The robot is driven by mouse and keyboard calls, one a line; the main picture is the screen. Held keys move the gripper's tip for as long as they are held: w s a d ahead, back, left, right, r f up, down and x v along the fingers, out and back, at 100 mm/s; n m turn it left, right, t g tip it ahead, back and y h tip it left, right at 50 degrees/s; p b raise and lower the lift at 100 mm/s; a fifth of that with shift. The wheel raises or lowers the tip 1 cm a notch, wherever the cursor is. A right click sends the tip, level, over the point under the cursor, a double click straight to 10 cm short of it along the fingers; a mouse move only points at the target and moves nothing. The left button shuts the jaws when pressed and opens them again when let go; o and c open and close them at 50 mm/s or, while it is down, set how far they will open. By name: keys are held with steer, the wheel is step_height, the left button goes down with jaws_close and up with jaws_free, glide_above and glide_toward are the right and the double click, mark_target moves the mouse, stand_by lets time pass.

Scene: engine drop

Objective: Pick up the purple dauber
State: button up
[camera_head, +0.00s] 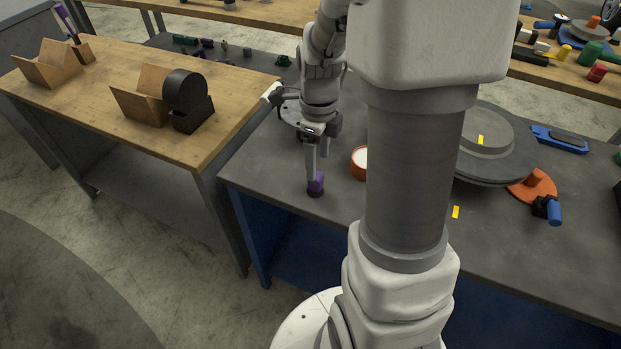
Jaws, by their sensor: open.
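The fingers are open, and one covers part of the dauber's top. From this view I cannot tell whether the fingers touch it.
An orange-red bowl or roll (359,162) sits just right of the dauber, partly behind my arm. A grey round turntable (497,150) and an orange piece (534,186) lie farther right. A wooden table (205,146) with a black object (188,100) stands left.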

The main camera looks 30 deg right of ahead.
mark_target(315, 183)
steer(key=f, duration=0.2)
steer(key=f+b, duration=0.1)
steer(key=f, duration=0.1)
steer(key=f+b, duration=0.1)
steer(key=f, duration=0.1)
steer(key=shift+a+f, duration=0.25)
steer(key=shift+f, duration=0.05)
jaws_close()
